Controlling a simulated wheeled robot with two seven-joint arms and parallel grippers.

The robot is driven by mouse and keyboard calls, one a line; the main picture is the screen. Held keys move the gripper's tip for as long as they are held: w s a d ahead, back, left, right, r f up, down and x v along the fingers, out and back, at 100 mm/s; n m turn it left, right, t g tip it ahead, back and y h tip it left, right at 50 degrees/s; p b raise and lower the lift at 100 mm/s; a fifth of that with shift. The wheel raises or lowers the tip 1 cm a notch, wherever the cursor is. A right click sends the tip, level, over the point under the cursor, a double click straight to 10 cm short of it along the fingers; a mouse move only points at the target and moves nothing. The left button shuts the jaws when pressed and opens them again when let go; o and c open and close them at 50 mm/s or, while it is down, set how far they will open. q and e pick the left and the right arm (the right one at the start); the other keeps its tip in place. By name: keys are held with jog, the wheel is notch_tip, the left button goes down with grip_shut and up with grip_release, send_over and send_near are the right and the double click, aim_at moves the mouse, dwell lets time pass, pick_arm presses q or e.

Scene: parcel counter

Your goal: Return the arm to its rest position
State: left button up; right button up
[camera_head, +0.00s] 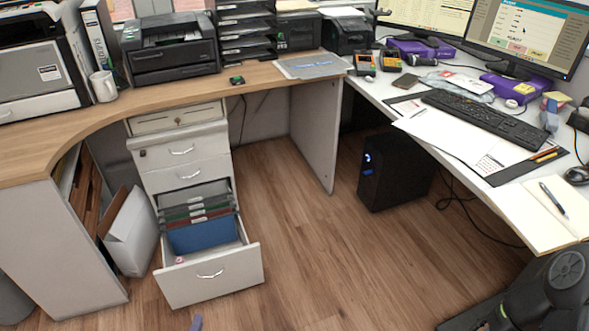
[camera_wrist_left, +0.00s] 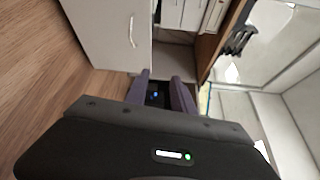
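Only a small purple fingertip of my left gripper (camera_head: 196,322) shows at the bottom edge of the head view, in front of the pulled-out drawer (camera_head: 211,275). In the left wrist view, the two purple fingers of my left gripper (camera_wrist_left: 161,95) stand apart with a gap between them. Something dark with a small blue light shows in that gap, and I see nothing clearly gripped. Part of my right arm shows at the bottom right of the head view, but its gripper is not visible.
The open drawer holds hanging files (camera_head: 200,215) and juts over the wooden floor (camera_head: 310,270). A wooden counter (camera_head: 60,130) is at the left and a white desk (camera_head: 380,90) at the right. A black computer tower (camera_head: 392,170) stands under the desk. Floor between is clear.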

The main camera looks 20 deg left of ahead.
pick_arm(q)
jog(key=w+d+m+g+h+b, duration=0.3)
jog(key=d+m+g+h, duration=0.2)
jog(key=d+m+h, duration=1.45)
jog(key=s+d+f+m+g+y+b, duration=0.2)
jog(key=s+d+m+g+y, duration=0.2)
jog(key=s+d+m+g, duration=0.4)
jog(key=s+d+f+m+g+y+b, duration=0.2)
jog(key=s+d+f+m+g+y, duration=0.15)
jog(key=s+d+m+g, duration=0.5)
jog(key=w+a+r+m+t+y+b, duration=0.3)
jog(key=w+m+t+y, duration=0.25)
jog(key=m, duration=1.05)
notch_tip(320, 180, up, 25)
jog(key=d+h+p, duration=0.1)
jog(key=p, duration=2.4)
jog(key=shift+r+m+p, duration=0.15)
jog(key=shift+m+p, duration=0.2)
jog(key=shift+m, duration=0.05)
